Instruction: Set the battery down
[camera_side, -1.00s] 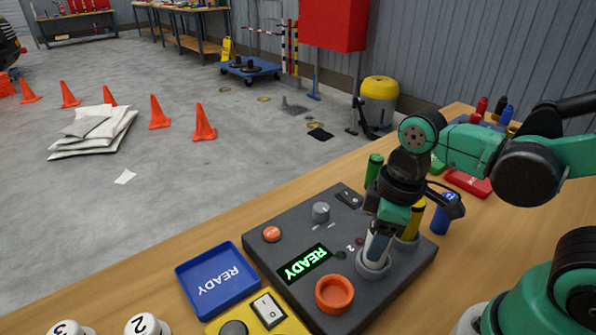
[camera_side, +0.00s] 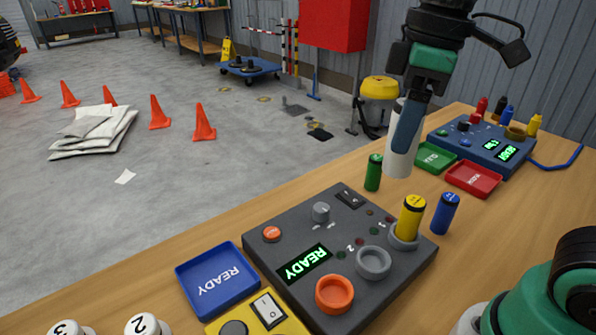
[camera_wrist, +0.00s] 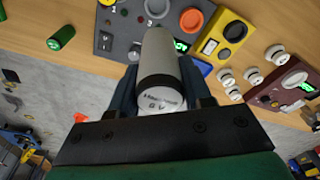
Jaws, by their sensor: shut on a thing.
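My gripper (camera_side: 407,128) is shut on a white battery (camera_side: 398,165), which hangs nearly upright, slightly tilted, above the table behind the dark panel (camera_side: 285,222). The wrist view shows the white battery (camera_wrist: 160,75), with its dark band and printed end, between the fingers of my gripper (camera_wrist: 162,88). The panel's grey socket (camera_side: 374,262) is empty. A yellow battery (camera_side: 410,218) stands in the socket beside it. A blue battery (camera_side: 445,213) and a green battery (camera_side: 373,172) stand on the table near the panel.
A blue tray (camera_side: 218,280) marked READY lies left of the panel. A green tray (camera_side: 435,157) and a red tray (camera_side: 473,178) lie in front of a blue panel (camera_side: 485,145) at the back. A yellow box (camera_side: 260,318) is at the front.

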